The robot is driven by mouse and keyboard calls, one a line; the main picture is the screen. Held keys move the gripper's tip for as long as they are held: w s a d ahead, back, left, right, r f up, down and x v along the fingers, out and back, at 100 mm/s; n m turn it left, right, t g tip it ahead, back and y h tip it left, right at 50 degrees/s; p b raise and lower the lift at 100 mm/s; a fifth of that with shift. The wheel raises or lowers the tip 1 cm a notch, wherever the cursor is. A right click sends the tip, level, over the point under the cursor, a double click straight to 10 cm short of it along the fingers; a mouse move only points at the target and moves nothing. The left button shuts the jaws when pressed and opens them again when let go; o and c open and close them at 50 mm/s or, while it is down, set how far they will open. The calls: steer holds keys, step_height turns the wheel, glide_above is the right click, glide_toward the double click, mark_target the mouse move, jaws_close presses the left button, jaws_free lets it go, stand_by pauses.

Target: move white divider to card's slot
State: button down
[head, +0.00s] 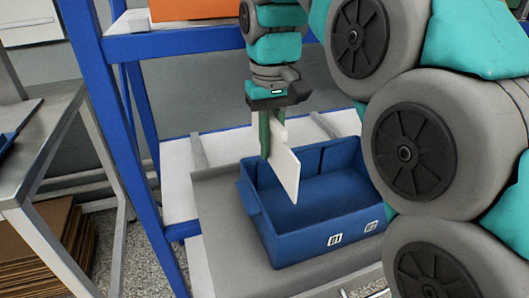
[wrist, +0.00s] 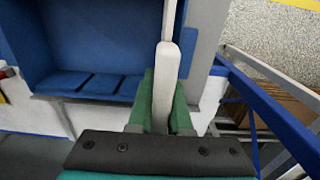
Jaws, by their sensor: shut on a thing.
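My gripper (head: 266,135) is shut on the white divider (head: 285,170), a thin upright plate with a cut corner. In the wrist view the divider (wrist: 166,75) shows edge-on between the green fingers of my gripper (wrist: 164,98). The divider is over the left part of an open blue bin (head: 287,246); the frames do not clearly show whether its lower end is below the rim. The bin's front wall carries two white labels, one reading 01 (head: 335,239) and a second (head: 371,226), probably 02. Ribs show on the inner far wall. I cannot make out a card.
The bin stands on a grey surface (head: 222,225) in a blue-framed rack. A blue post (head: 112,105) rises to the left. An orange box (head: 195,8) sits on the shelf above. A metal table (head: 38,125) stands at far left, with stacked cardboard (head: 62,240) below.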

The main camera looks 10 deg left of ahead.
steer(key=shift+r, duration=0.4)
steer(key=w+d+f, duration=0.1)
steer(key=w+d, duration=0.3)
steer(key=d, duration=0.4)
steer(key=shift+w+f, duration=0.25)
steer(key=shift+w, duration=0.15)
steer(key=shift+f, duration=0.15)
steer(key=shift+f+b, duration=1.3)
steer(key=shift+f, duration=1.45)
steer(key=shift+f+b, duration=1.6)
steer(key=shift+f, duration=2.85)
